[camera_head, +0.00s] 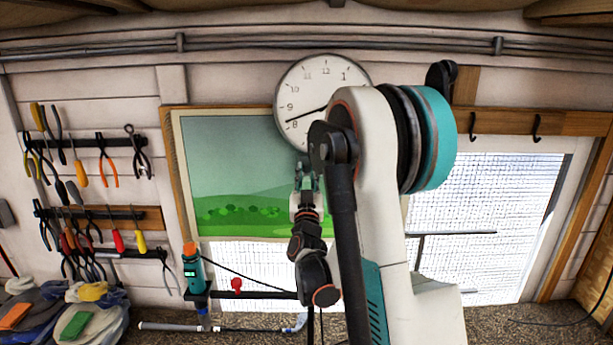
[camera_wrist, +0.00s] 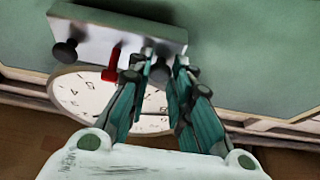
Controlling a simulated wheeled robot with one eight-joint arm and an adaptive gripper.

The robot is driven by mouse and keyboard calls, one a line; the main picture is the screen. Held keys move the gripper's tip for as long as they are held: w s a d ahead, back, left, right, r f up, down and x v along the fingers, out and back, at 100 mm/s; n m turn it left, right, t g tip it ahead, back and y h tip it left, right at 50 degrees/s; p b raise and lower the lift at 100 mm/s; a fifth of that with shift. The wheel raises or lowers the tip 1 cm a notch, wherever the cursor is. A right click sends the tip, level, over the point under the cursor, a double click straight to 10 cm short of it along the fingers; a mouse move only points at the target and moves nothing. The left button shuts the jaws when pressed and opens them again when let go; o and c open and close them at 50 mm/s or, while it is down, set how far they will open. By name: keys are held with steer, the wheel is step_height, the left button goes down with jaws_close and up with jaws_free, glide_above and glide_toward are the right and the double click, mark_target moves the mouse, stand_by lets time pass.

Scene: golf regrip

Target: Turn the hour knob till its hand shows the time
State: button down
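The white wall clock (camera_head: 308,92) hangs in the upper middle of the head view; my arm covers its lower right. One black hand points between 8 and 9; the rest of the hands is partly hidden. In the wrist view the clock (camera_wrist: 85,92) shows turned over, behind my fingers. A grey metal plate (camera_wrist: 110,38) there carries a black knob (camera_wrist: 66,50) at left, a red lever (camera_wrist: 112,62) and another black knob (camera_wrist: 160,73). My gripper (camera_wrist: 165,57) has its teal fingertips apart on either side of this second knob; contact is unclear. My gripper (camera_head: 306,172) is below the clock in the head view.
A green landscape board (camera_head: 235,150) is behind my gripper. Tools (camera_head: 105,160) hang on the left wall, and a teal-handled tool (camera_head: 193,270) stands at lower left. A bright mesh window (camera_head: 490,200) and hooks (camera_head: 537,125) are at right.

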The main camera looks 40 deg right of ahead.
steer(key=shift+m+b, duration=0.4)
steer(key=shift+m, duration=0.1)
steer(key=shift+a+f+m+g+h+b, duration=0.15)
steer(key=shift+m+g+h+b, duration=0.45)
steer(key=shift+m, duration=0.3)
steer(key=m+g+h+b, duration=0.1)
steer(key=m+b, duration=0.1)
steer(key=m, duration=0.1)
steer(key=shift+w+m, duration=0.15)
steer(key=shift+m, duration=0.25)
steer(key=m+g+b, duration=0.1)
steer(key=m, duration=0.1)
steer(key=m+g+h, duration=0.1)
steer(key=m, duration=0.1)
steer(key=shift+a+r+m+g+b, duration=0.2)
steer(key=shift+m+g+b, duration=0.1)
steer(key=shift+b, duration=0.1)
steer(key=shift+w+r+m+g+b, duration=0.15)
steer(key=shift+m+g+b, duration=0.35)
steer(key=shift+m, duration=1.1)
steer(key=shift+m+g, duration=0.3)
steer(key=c, duration=1.4)
jaws_free()
